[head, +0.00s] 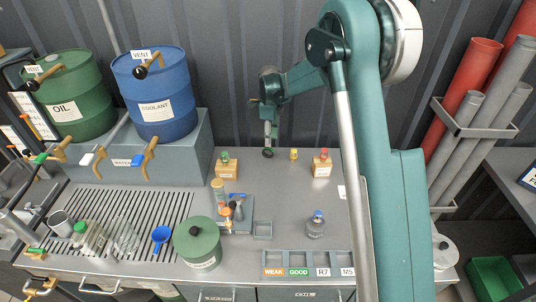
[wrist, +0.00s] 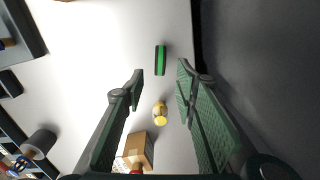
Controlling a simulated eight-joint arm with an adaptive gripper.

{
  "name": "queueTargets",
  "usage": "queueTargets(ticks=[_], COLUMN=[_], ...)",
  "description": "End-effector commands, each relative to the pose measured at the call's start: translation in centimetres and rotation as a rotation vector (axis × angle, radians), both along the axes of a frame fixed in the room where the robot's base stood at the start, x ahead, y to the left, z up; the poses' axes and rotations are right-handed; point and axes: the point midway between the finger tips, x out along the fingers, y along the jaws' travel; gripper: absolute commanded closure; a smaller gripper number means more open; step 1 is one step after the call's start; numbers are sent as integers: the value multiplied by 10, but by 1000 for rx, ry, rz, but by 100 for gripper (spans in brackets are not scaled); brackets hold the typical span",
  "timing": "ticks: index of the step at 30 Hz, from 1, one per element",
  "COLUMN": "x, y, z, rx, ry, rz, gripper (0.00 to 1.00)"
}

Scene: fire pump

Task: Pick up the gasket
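A small black piece with a green band, which looks like the gasket, lies on the grey bench in the wrist view (wrist: 160,60). It shows as a dark round shape under my gripper in the head view (head: 268,153). My gripper (wrist: 161,76) is open and empty, its two green fingers apart. In the wrist view the piece appears between and just beyond the fingertips. In the head view my gripper (head: 269,134) points down right above it. I cannot tell the exact gap.
A small yellow-topped bottle (wrist: 160,113) stands close by, also seen in the head view (head: 293,155). A red-capped brown box (head: 322,166) stands to its right, a green-capped one (head: 225,168) to the left. The corrugated wall is close behind. The bench's middle is mostly clear.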

Motion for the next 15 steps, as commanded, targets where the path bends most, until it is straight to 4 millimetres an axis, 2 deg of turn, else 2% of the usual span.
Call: queueTargets(ticks=[6,15], x=[5,5], y=[6,6], z=[-14,-15], rx=[-3,-2], ry=[11,12], rz=[-33,-34], gripper=[71,71])
